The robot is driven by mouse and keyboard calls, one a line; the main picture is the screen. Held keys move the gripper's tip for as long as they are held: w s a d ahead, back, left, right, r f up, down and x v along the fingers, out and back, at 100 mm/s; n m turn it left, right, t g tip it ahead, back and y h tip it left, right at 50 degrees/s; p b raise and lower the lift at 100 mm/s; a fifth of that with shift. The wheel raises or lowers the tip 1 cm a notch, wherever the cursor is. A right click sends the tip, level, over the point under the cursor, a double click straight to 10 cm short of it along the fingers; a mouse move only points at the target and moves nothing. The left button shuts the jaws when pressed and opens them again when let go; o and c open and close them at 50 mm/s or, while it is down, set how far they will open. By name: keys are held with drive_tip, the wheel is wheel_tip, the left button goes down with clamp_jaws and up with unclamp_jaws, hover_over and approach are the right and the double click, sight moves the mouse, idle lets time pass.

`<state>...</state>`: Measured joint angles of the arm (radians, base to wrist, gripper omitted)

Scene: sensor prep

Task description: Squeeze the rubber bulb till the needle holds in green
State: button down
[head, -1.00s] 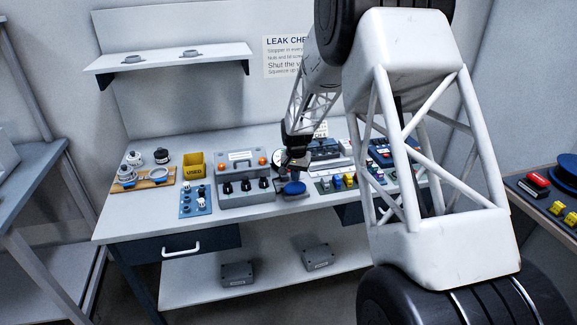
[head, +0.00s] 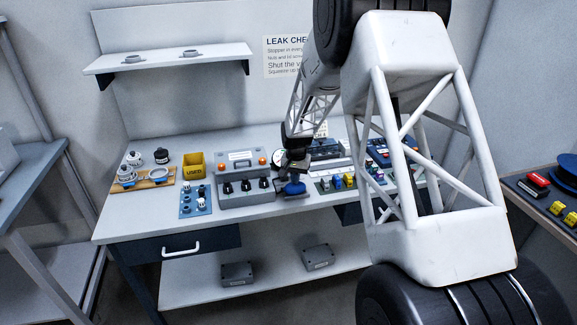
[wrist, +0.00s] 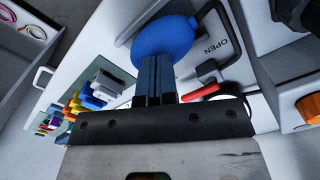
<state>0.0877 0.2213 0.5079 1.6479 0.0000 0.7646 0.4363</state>
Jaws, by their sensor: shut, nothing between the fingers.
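The blue rubber bulb (head: 295,188) sits on a grey base on the bench, right of the grey control box. In the wrist view the bulb (wrist: 165,38) is rounded and lies just past my fingertips. My gripper (head: 294,177) is over the bulb, and its two dark fingers (wrist: 156,62) are shut together with nothing between them. The fingertips overlap the bulb's edge; I cannot tell whether they press on it. A round white gauge (head: 277,156) stands behind, partly hidden by my gripper; its needle is too small to read.
A red lever (wrist: 200,92) lies beside the fingers, near a plate marked OPEN (wrist: 222,46). Coloured blocks (head: 349,180) stand to the right. A yellow USED bin (head: 194,168) is further left.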

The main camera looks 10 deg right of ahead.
drive_tip(key=shift+f, duration=0.8)
idle(0.9)
drive_tip(key=shift+r, duration=3.55)
wheel_tip(320, 180, up, 3)
drive_tip(key=shift+r, duration=0.1)
drive_tip(key=shift+f, duration=0.2)
drive_tip(key=shift+f, duration=3.1)
drive_tip(key=shift+f, duration=0.1)
